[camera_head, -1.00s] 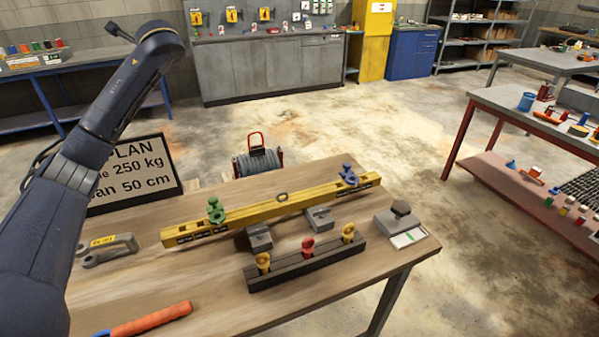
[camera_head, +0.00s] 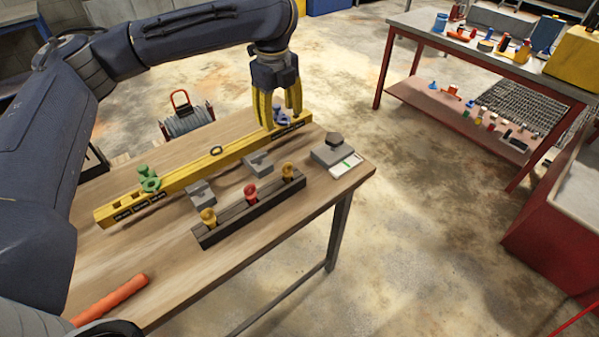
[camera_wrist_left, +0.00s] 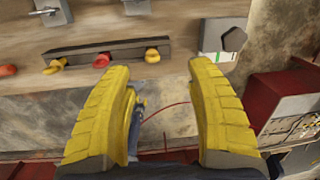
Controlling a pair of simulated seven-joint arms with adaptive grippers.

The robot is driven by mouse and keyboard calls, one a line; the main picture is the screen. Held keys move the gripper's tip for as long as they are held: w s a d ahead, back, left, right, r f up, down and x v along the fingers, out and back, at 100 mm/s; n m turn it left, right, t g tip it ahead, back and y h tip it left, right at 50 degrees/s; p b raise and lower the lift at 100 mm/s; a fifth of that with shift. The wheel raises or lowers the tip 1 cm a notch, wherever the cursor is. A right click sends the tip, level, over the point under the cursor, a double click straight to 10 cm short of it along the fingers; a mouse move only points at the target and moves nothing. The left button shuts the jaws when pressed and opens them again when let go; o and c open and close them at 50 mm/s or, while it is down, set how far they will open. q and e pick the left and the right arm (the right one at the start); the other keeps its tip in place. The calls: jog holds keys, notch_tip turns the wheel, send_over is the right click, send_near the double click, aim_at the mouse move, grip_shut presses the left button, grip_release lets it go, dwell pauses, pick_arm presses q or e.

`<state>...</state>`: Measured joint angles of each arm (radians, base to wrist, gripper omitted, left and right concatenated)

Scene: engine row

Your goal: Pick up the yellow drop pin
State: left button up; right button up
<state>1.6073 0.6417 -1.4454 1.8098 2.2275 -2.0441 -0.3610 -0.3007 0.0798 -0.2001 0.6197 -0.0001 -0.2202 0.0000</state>
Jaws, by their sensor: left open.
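Two yellow pins stand in a dark slotted rack (camera_head: 228,222). One yellow pin (camera_head: 208,215) is at the rack's left end and the other yellow pin (camera_head: 288,171) at its right end. A red pin (camera_head: 251,193) stands between them. My left gripper (camera_head: 279,117) is open and empty, its yellow fingers pointing down by the right end of the yellow beam, beyond the rack. In the left wrist view the rack (camera_wrist_left: 125,46) lies above the spread fingers (camera_wrist_left: 160,112); the yellow pin on the right (camera_wrist_left: 152,56) is nearest the gap. My right gripper is not in view.
The yellow beam (camera_head: 185,178) lies behind the rack, with a green shackle (camera_head: 149,180) and a blue shackle (camera_head: 282,116). Grey blocks (camera_head: 200,193) sit between beam and rack. A grey block with a hex piece (camera_head: 333,148) is right of the rack. Bare wood (camera_head: 110,260) lies left.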

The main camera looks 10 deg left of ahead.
pick_arm(q)
jog(key=s+d+f+g, duration=0.1)
jog(key=s+d+f, duration=0.1)
jog(key=s, duration=0.1)
send_over(287, 173)
jog(key=f, duration=0.9)
jog(key=shift+w+a+f, duration=0.1)
jog(key=shift+w+f, duration=0.05)
jog(key=shift+w, duration=0.2)
jog(key=shift+w+f, duration=0.1)
jog(key=shift+f, duration=3.4)
jog(key=shift+c, duration=0.5)
grip_shut()
